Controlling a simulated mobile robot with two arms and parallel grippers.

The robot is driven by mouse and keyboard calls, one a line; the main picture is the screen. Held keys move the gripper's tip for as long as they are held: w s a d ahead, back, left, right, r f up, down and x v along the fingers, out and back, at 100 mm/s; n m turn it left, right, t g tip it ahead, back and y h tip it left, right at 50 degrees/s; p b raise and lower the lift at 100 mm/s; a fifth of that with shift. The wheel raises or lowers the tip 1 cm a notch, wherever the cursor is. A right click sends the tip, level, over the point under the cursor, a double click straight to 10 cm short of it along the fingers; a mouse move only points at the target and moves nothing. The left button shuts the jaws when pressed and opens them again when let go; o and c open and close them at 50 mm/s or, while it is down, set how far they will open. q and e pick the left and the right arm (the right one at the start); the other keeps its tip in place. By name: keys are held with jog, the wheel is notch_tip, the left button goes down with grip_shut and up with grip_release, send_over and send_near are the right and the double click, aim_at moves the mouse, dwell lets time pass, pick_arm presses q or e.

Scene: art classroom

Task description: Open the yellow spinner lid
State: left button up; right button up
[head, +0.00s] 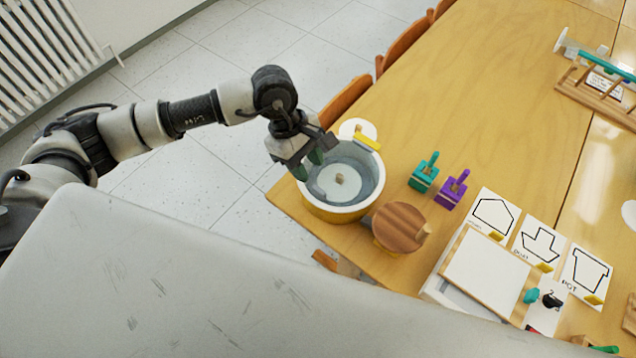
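The spinner (325,213) is a round tub with a yellow outside and a white rim, at the near left corner of the table. Its grey-blue inside shows from above, with a pale disc (325,185) and a small brown knob in it. I cannot tell whether a clear lid covers it. A yellow bar (368,143) sits at its far edge, beside a round white part (356,127). My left gripper (308,164) is at the spinner's upper left rim, its dark green fingertips apart, with nothing visible between them. Whether they touch the rim is unclear. My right gripper is out of view.
A round wooden piece (398,226) stands close at the spinner's lower right. Green (424,173) and purple (452,190) handled blocks stand farther right. Shape cards (540,243) and a white-topped box (484,270) lie at lower right.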

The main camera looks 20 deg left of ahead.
aim_at(319, 189)
pick_arm(q)
jog(key=p+x, duration=0.1)
jog(key=x, duration=0.6)
grip_shut()
